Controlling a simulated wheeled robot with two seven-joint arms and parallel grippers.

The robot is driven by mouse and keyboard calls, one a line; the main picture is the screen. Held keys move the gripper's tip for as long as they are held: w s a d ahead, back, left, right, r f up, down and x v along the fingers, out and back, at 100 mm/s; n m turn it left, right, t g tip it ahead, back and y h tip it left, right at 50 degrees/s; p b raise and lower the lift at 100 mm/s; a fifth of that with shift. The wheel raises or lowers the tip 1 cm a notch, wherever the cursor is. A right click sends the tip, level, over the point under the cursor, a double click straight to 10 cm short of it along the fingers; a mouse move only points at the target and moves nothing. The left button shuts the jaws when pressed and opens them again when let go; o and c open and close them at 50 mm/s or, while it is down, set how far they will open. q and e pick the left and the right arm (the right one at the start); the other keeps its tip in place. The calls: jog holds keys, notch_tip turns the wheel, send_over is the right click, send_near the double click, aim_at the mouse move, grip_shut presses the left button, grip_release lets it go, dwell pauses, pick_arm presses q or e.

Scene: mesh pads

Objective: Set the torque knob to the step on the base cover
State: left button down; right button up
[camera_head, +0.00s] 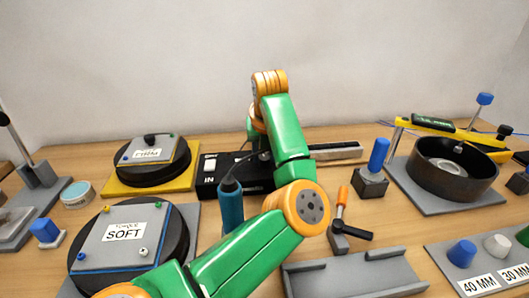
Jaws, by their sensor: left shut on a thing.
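A teal driver (230,207) with a dark top stands upright left of my green and orange left arm. My left gripper (262,154) is low beyond the arm, near the black box (222,187). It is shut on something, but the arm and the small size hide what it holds. I cannot make out the torque knob or its setting. My right gripper is not in view.
A second labelled cover (153,155) sits on a yellow mat behind. A blue-topped block (372,174), an orange-handled tool (342,204) and a grey tray (352,278) lie right of my arm. A black bowl (454,176) stands far right, behind blue and white knobs (461,253).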

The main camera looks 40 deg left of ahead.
pick_arm(q)
jog(key=n+p, duration=0.1)
jog(key=n+g+p, duration=0.1)
jog(key=n, duration=0.1)
jog(key=n+p, duration=0.1)
jog(key=shift+w+d+r+g+y, duration=0.1)
jog(key=shift+r+g+y, duration=0.2)
jog(key=shift+y, duration=0.1)
jog(key=n+g+p, duration=0.1)
jog(key=n+p, duration=0.2)
jog(key=n, duration=0.1)
jog(key=shift+w+p, duration=0.15)
jog(key=shift+p, duration=0.15)
jog(key=shift+f+n+g+p, duration=0.2)
jog(key=shift+n+g+p, duration=0.4)
jog(key=shift+n, duration=0.4)
jog(key=c, duration=0.5)
grip_release()
jog(key=v, duration=0.7)
